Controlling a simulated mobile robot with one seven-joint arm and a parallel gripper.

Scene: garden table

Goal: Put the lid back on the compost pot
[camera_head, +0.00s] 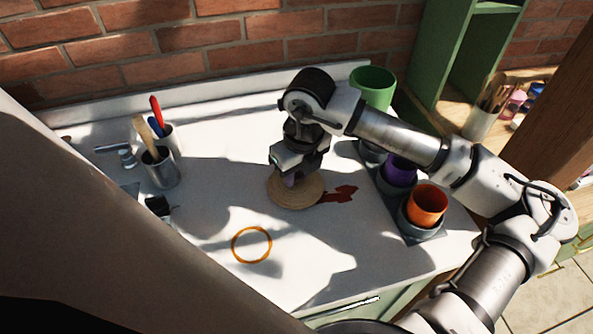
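A round tan disc (283,198), which looks like the lid, is at the middle of the white table. My gripper (292,180) is directly over the disc, pointing down at it, with a small purplish part at its tip. The fingers are too small and shaded to tell whether they are open or hold the disc. I cannot tell which pot is the compost pot. A green pot (372,88) stands at the back right, partly behind my arm. A purple pot (397,173) and an orange pot (428,205) stand to the right.
An orange ring (252,245) and a dark red patch (340,194) are on the table. Metal cups (161,170) with tools stand at the left. A dark tray (433,237) is under the right-hand pots. The front middle is mostly clear.

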